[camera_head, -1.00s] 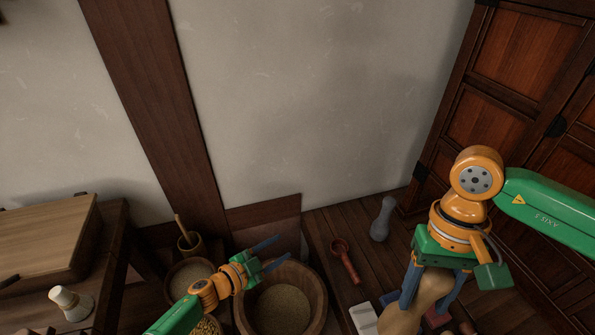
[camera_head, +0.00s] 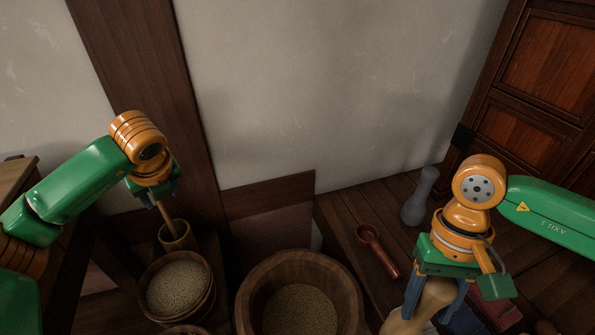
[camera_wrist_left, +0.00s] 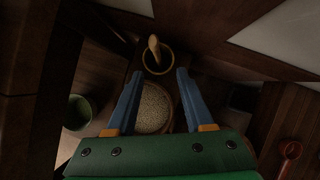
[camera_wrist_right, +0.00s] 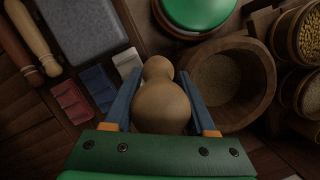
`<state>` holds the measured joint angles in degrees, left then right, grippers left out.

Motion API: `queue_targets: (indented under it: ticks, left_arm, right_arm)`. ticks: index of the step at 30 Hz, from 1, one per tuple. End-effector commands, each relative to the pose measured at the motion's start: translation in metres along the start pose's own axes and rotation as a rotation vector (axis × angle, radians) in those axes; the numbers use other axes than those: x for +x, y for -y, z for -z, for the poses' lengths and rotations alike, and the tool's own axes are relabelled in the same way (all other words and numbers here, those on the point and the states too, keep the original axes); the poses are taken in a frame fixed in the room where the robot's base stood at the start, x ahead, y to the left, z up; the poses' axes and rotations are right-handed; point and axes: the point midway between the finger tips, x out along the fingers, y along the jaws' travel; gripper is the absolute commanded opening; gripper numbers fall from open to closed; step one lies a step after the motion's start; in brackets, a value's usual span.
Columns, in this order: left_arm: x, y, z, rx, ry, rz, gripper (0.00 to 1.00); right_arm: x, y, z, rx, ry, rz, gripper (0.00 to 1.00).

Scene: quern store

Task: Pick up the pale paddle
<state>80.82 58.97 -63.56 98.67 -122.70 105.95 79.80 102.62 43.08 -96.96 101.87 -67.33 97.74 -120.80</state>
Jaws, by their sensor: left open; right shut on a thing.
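The pale paddle (camera_head: 169,220) stands tilted in a small wooden pot (camera_head: 177,238), its lower end hidden inside. In the left wrist view the paddle (camera_wrist_left: 154,46) rises from the dark-mouthed pot, ahead of the fingers. My left gripper (camera_head: 161,197) is open and points down just above the pot, close around or beside the paddle's top; contact is unclear. In the left wrist view the space between its fingertips (camera_wrist_left: 160,76) is empty. My right gripper (camera_head: 430,306) is shut on a pale rounded gourd-shaped thing (camera_wrist_right: 160,108).
A bowl of grain (camera_head: 178,287) stands just in front of the pot. A larger wooden tub (camera_head: 347,290) of grain is right of it. A wall and post stand behind.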

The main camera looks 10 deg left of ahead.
Motion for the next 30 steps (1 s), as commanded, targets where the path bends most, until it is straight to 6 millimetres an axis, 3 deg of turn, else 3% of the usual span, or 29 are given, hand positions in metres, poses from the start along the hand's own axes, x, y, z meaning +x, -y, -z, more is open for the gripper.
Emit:
queue_targets:
  ticks: [7, 13, 19, 28, 29, 30]
  left_arm:
    - [0.048, -0.004, -0.002, -0.008, 0.009, -0.013, 0.52]
    - [0.072, -0.004, -0.003, -0.008, 0.008, -0.011, 0.52]
    - [0.110, -0.006, -0.005, -0.006, 0.007, -0.010, 0.52]
    - [0.118, -0.006, -0.007, -0.006, 0.009, -0.006, 0.52]
    - [0.118, -0.006, -0.007, -0.006, 0.008, -0.006, 0.50]
    - [0.118, -0.006, -0.006, -0.006, 0.008, -0.006, 0.39]
  right_arm:
    - [0.011, 0.000, 0.003, 0.000, -0.001, 0.001, 0.00]
    - [0.015, 0.000, 0.004, 0.000, -0.001, 0.001, 0.00]
    - [0.024, 0.000, 0.007, 0.000, -0.001, 0.001, 0.00]
    - [0.024, 0.000, 0.007, 0.000, -0.001, 0.001, 0.00]
    - [0.024, 0.000, 0.007, 0.000, -0.001, 0.001, 0.00]
    - [0.024, 0.000, 0.007, 0.000, -0.001, 0.001, 0.00]
